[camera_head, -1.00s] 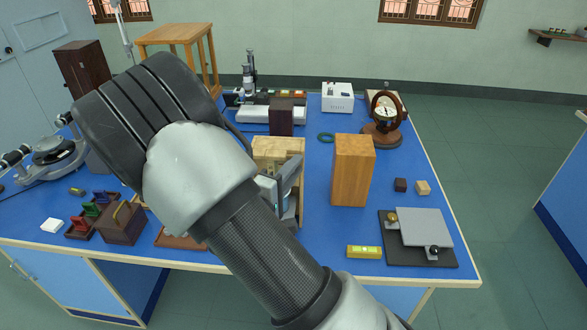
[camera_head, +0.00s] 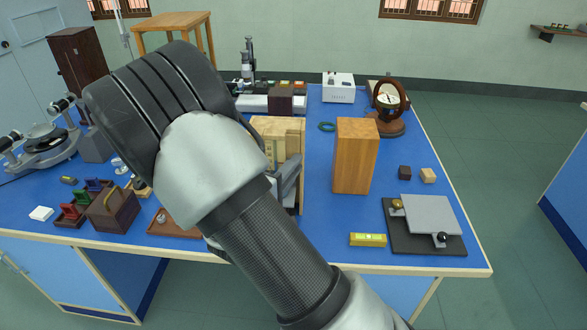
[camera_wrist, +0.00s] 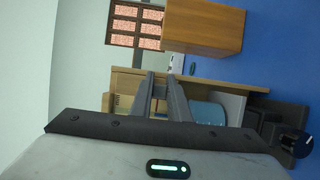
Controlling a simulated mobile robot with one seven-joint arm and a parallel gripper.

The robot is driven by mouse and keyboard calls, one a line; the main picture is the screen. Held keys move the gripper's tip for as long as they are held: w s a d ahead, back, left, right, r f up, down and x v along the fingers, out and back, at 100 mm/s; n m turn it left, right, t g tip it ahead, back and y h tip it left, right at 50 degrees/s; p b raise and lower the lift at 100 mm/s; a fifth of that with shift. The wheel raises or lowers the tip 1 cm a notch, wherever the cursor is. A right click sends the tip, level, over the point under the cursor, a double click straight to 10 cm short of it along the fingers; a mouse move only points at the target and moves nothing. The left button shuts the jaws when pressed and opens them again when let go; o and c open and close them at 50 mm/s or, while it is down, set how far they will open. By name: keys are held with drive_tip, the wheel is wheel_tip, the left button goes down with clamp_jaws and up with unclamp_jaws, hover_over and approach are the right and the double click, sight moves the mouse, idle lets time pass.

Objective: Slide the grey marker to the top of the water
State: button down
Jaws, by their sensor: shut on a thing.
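A pale wooden stand (camera_head: 278,125) is upright on the blue bench, partly hidden behind my arm. In the wrist view its wooden edge (camera_wrist: 222,84) runs across the middle, with a light blue rounded patch (camera_wrist: 207,113) below it, probably the water. My gripper (camera_head: 292,172) is at the stand's front, mostly covered by my own arm in the head view. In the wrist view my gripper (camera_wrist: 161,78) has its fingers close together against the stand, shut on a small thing. That thing, which I take as the grey marker, is hidden between the fingers.
A tall wooden block (camera_head: 356,158) stands close to the right of the stand. A grey plate on a dark base (camera_head: 428,215) and a yellow level (camera_head: 368,240) lie at the front right. A dark wooden holder (camera_head: 112,210) is at the front left. A compass-like instrument (camera_head: 388,100) stands behind.

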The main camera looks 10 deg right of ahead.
drive_tip(key=shift+r, duration=0.1)
drive_tip(key=c, duration=1.7)
unclamp_jaws()
drive_tip(key=shift+s+a, duration=0.1)
drive_tip(key=v, duration=1.7)
drive_tip(key=shift+s+b, duration=0.15)
drive_tip(key=shift+b, duration=0.25)
